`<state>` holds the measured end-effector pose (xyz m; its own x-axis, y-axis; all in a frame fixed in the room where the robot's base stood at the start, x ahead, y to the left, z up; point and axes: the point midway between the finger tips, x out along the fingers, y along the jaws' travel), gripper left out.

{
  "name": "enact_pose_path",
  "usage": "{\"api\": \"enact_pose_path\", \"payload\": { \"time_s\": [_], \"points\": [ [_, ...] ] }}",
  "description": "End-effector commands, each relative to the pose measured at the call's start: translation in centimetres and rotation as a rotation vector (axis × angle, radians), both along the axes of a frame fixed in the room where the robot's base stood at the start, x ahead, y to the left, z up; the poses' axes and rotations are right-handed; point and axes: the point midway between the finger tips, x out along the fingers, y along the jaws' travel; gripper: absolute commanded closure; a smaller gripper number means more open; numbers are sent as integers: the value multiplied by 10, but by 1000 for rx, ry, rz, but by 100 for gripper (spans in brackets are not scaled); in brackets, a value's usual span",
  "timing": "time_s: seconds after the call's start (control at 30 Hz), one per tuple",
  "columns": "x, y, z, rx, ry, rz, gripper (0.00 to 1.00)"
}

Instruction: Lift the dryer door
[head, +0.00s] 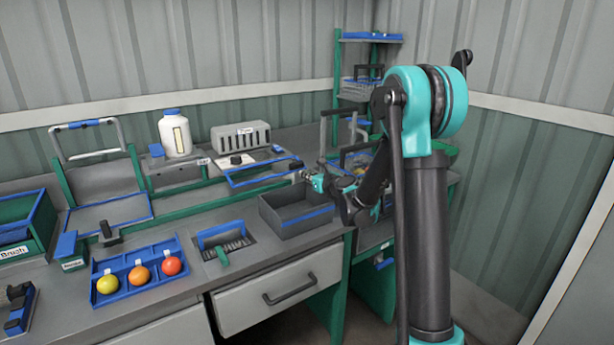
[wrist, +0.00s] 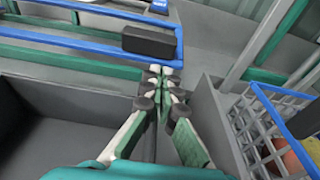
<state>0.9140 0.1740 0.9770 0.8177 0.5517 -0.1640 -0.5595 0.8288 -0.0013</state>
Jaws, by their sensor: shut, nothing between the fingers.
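The likely dryer door is a blue-edged frame (head: 262,172) lying low in front of a grey slotted unit (head: 240,138) on the bench. A black handle (wrist: 150,40) sits at its near right corner in the wrist view, where the blue rail (wrist: 60,40) also shows. My gripper (head: 308,177) is at that right corner. In the wrist view my gripper (wrist: 161,76) has its fingertips together and empty, just short of the handle. I cannot tell whether they touch it.
A grey bin with a blue edge (head: 298,212) stands below my gripper.

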Motion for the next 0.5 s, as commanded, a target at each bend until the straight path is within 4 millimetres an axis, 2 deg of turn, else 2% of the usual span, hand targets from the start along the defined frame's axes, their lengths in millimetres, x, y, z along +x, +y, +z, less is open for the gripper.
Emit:
{"api": "enact_pose_path", "payload": {
  "time_s": [0.03, 0.17, 0.4, 0.5],
  "points": [
    [5, 3, 2, 4, -1, 0, 100],
    [4, 2, 8, 4, -1, 0, 100],
    [1, 1, 33, 4, -1, 1, 100],
    [1, 2, 37, 4, -1, 1, 100]
  ]
}}
